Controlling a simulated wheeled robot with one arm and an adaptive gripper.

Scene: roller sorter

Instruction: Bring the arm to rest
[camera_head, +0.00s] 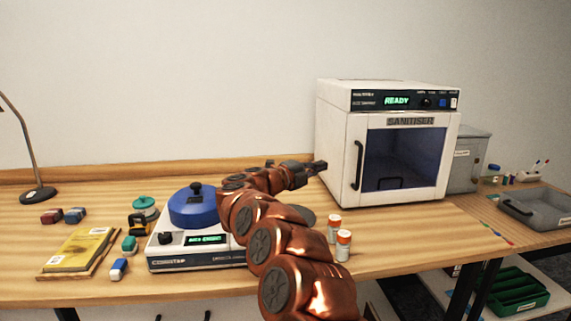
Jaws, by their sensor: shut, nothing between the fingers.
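My copper-coloured arm reaches from the bottom of the picture over the bench. My gripper (316,166) is shut and empty, held above the bench just left of the white sanitiser (340,150). The sanitiser's door is closed and its display is lit with READY. My arm covers part of the white device (165,260) with the blue round lid (193,208). Whether the gripper touches the sanitiser's side, I cannot tell.
Two orange-capped bottles (343,245) stand right of my arm. A yellow book (80,248), small bottles and blocks lie at the left, with a lamp (39,194) behind. A grey tray (540,208) sits at the far right.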

